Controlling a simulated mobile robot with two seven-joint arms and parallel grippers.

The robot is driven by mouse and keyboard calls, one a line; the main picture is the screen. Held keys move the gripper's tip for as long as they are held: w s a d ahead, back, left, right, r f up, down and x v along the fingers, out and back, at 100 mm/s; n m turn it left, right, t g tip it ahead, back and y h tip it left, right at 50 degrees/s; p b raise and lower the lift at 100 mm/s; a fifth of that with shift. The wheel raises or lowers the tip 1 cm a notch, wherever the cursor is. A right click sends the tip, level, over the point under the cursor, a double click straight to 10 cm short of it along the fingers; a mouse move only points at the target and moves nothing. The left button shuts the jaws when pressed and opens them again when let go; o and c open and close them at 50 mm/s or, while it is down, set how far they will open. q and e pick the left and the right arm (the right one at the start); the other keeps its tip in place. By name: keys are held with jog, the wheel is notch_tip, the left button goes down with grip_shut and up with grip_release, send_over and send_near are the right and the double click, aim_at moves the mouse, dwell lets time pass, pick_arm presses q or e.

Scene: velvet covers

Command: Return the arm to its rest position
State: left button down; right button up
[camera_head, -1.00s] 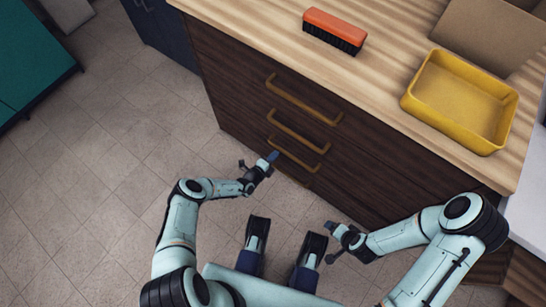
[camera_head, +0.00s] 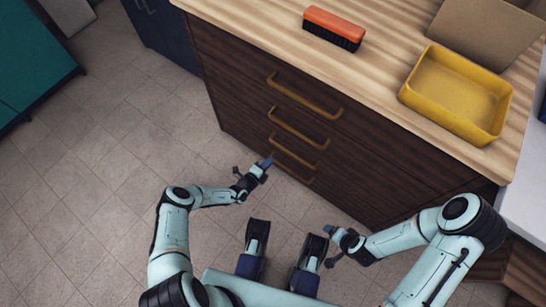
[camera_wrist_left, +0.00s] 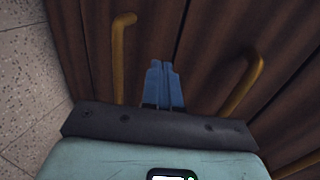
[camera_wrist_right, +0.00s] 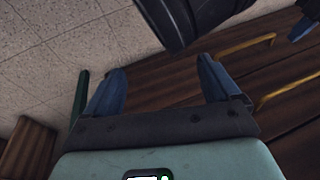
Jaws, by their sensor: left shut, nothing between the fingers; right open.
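My left gripper (camera_head: 267,163) is in front of the lower drawers of the dark wooden cabinet (camera_head: 225,80), close to the lowest handle (camera_head: 293,172). In the left wrist view its blue fingers (camera_wrist_left: 163,84) are together with nothing between them, and brass handles show on both sides. I cannot tell whether it touches the cabinet.
On the wooden countertop (camera_head: 385,75) stand an orange brush (camera_head: 334,24) with dark bristles, a yellow tray (camera_head: 455,95) and a cardboard box (camera_head: 485,30). The drawers with brass handles (camera_head: 300,95) look shut. The tiled floor (camera_head: 90,190) at left is clear.

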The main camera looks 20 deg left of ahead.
pick_arm(q)
jog(key=p+v, duration=0.2)
jog(key=v, duration=0.5)
jog(key=shift+a, duration=0.15)
pick_arm(e)
jog(key=shift+g+y, duration=0.4)
jog(key=shift+g, duration=0.3)
jog(key=s+a+r, duration=0.1)
jog(key=s, duration=0.1)
jog(key=s+a+r, duration=0.1)
jog(key=r, duration=0.1)
jog(key=shift+s+a+r, duration=0.1)
jog(key=shift+s+a, duration=0.1)
jog(key=shift+s, duration=0.2)
